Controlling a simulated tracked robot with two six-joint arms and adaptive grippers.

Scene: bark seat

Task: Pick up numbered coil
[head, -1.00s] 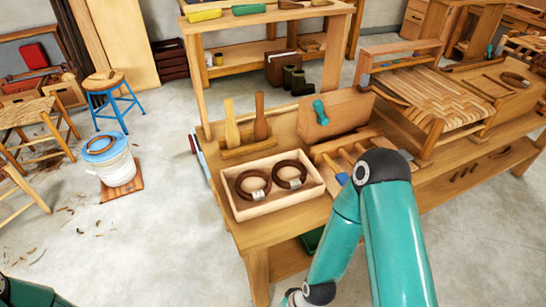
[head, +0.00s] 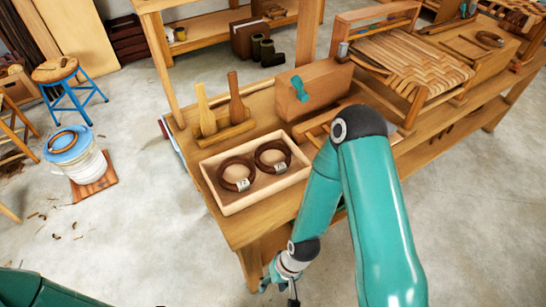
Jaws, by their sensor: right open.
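Two dark brown coils lie side by side in a shallow wooden tray (head: 236,206) near the left end of the workbench. The left coil (head: 221,181) and the right coil (head: 271,144) each carry a pale tag; the marks on the tags are too small to read. My right gripper (head: 276,287) is at the bottom of the head view, beyond the bench's front edge, apart from the tray and coils. It is open, small and partly cut off by the frame edge. My left gripper is not in view; only part of that arm shows at lower left.
Two wooden mallets (head: 236,98) stand in a holder behind the tray. A wooden block with a teal tool (head: 299,89) is to their right. A woven seat (head: 410,65) lies farther right. A lidded bucket (head: 86,164) with a brown ring on top stands on the floor left.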

